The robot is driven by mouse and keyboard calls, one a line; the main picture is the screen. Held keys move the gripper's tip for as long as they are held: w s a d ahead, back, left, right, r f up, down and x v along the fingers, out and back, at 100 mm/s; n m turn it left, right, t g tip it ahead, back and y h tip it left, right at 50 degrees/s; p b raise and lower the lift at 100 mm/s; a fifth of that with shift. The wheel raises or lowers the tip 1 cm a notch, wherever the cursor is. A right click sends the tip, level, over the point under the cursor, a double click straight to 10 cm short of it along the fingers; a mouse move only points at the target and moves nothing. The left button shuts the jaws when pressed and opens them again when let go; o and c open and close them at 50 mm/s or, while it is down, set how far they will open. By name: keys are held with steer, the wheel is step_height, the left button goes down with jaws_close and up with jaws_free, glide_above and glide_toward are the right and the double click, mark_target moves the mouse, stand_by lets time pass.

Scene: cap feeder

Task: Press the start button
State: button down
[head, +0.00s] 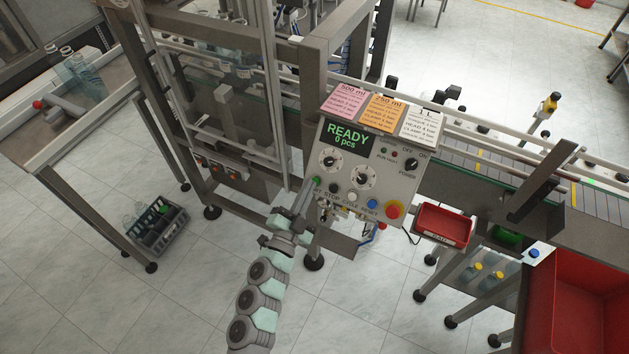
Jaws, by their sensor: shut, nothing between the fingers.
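The control panel (378,158) stands near the middle of the head view, with a lit green display (345,140) reading READY, 0 pcs. A green button (317,181) sits at the panel's lower left corner. Its label is too small to read. My gripper (308,186) is shut and empty, with its fingertips right beside the green button. I cannot tell whether they touch it. My arm comes up from below and hides nothing else on the panel.
A black button (334,188), white button (352,197), blue button (372,204) and red stop knob (393,210) line the panel's lower edge. Two dials sit above. A red tray (443,224) hangs to the right. Metal frame posts stand close on the left.

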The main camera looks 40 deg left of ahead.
steer(key=shift+w+f, duration=0.1)
steer(key=shift+f, duration=0.05)
steer(key=shift+w+a+f+b, duration=0.1)
steer(key=shift+w+b, duration=0.15)
steer(key=shift+b, duration=0.1)
